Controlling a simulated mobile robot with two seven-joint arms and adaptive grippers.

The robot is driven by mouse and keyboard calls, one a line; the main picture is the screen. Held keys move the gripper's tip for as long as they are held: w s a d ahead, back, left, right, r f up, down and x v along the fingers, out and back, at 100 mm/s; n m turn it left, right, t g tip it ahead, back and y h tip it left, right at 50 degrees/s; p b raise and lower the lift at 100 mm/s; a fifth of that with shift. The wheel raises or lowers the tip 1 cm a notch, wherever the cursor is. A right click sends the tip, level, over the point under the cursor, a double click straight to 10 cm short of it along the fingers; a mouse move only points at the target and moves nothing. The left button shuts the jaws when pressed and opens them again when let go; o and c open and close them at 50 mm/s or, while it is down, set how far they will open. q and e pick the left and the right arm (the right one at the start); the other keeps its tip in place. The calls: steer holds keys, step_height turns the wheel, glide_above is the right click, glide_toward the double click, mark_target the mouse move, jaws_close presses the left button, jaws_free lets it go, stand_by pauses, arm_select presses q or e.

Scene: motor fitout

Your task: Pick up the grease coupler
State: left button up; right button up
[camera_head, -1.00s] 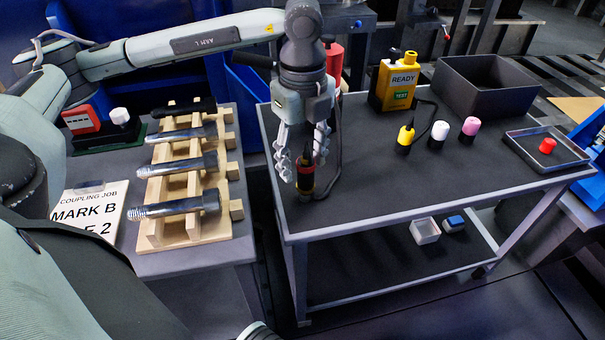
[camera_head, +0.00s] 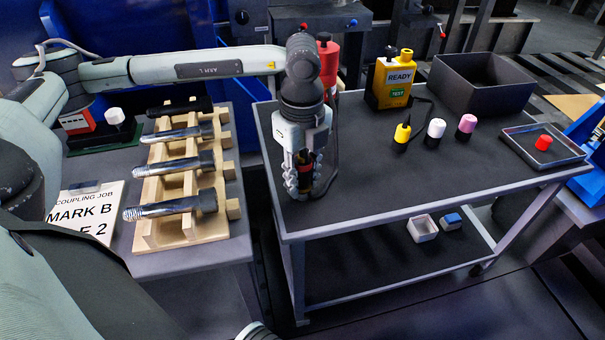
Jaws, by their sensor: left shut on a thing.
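The grease coupler (camera_head: 306,160) is a small dark upright piece with a red band, in the head view near the left end of the cart top. A dark hose runs beside it toward a red cylinder (camera_head: 327,62) behind. My left gripper (camera_head: 304,184) points down and is shut on the coupler, its fingers on either side. The fingers hide most of the coupler, and I cannot tell whether its lower end touches the cart top.
The grey cart (camera_head: 372,184) has a clear middle. A wooden rack (camera_head: 205,230) with several bolts stands left.

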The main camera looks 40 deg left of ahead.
arm_select(q)
jaws_close()
steer(key=shift+r, duration=0.1)
